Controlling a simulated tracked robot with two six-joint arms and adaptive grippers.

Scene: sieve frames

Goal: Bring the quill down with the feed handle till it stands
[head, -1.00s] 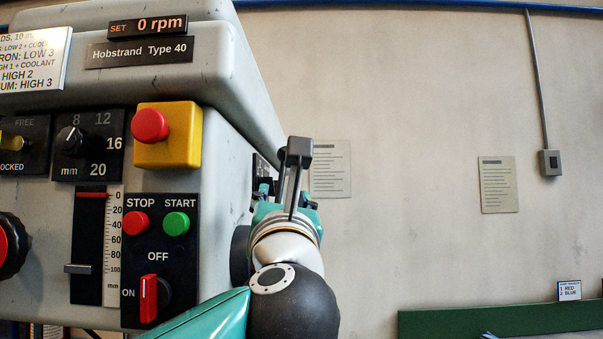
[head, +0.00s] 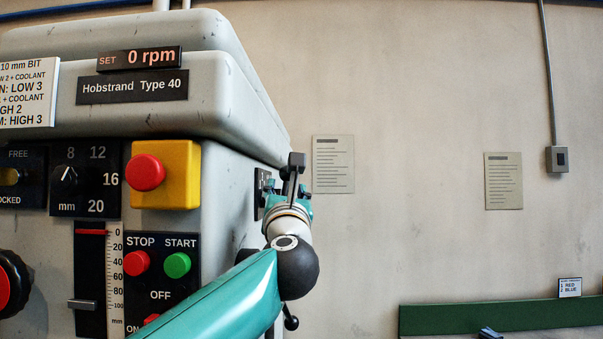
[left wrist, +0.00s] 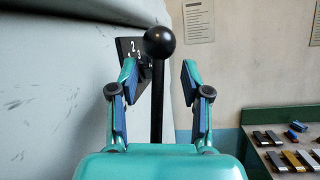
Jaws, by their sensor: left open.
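The grey machine head (head: 235,190) fills the left of the head view. Its depth scale (head: 116,280) has a red pointer (head: 90,232) at 0 and a grey stop (head: 82,304) near the 100 mark. My left gripper (head: 291,182) is beside the machine's right side. In the left wrist view my left gripper (left wrist: 158,82) is open. A black rod with a ball knob (left wrist: 160,41) stands upright in line with the gap between its fingers; I cannot tell how deep it is between them. A black knob (head: 291,322) shows below my arm. My right gripper is out of view.
A numbered plate (left wrist: 131,47) is on the machine's side behind the left finger. The front panel has a red stop button (head: 145,170) on a yellow box and a 0 rpm display (head: 150,56). A green bench (left wrist: 285,130) with several small blocks stands at right.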

